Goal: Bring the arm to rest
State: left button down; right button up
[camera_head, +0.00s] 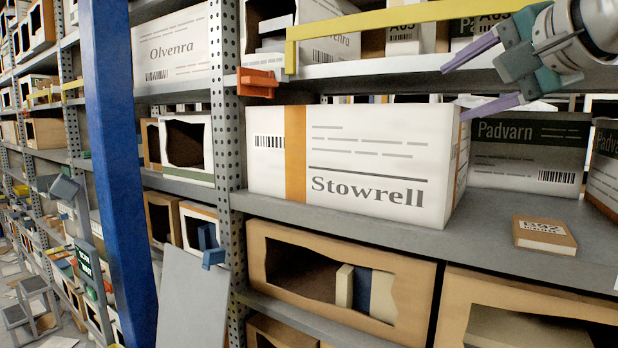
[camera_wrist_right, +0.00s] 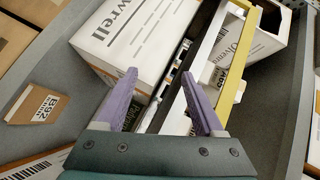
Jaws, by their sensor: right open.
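My right gripper (camera_head: 458,94) comes in from the upper right in the head view, with two purple fingers on a dark grey and teal body. The fingers are spread and nothing shows between them. They sit in front of the rack, above the right end of the large white Stowrell box (camera_head: 350,150). In the right wrist view the same fingers (camera_wrist_right: 159,76) point toward the shelf, with the Stowrell box (camera_wrist_right: 130,40) beyond them. I cannot tell the exact gap between fingers and box. My left gripper is not in view.
A yellow bar (camera_head: 400,16) runs along the upper shelf, close to my gripper. A dark-faced Padvarn box (camera_head: 530,150) stands behind, and a small brown box (camera_head: 544,235) lies on the shelf. A blue upright (camera_head: 115,170) stands at left. Bare shelf (camera_head: 480,235) lies between the boxes.

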jog(key=s+a+f+n+g+h+p, duration=0.1)
jog(key=s+a+f+n+g, duration=0.2)
jog(key=s+f, duration=0.65)
jog(key=s+f+n+g+p, duration=0.1)
jog(key=s+f+n+g, duration=0.35)
jog(key=f, duration=0.85)
jog(key=s+f+n+g+p, duration=0.1)
jog(key=s+f+n+g, duration=0.1)
jog(key=s, duration=0.9)
jog(key=s+f+n+g+h, duration=0.1)
jog(key=s+f+n, duration=0.3)
jog(key=s, duration=0.8)
jog(key=shift+d+f+n+g+h+p, duration=0.15)
jog(key=shift+d+n+g+h+p, duration=0.05)
jog(key=shift+n+g+h+p, duration=0.15)
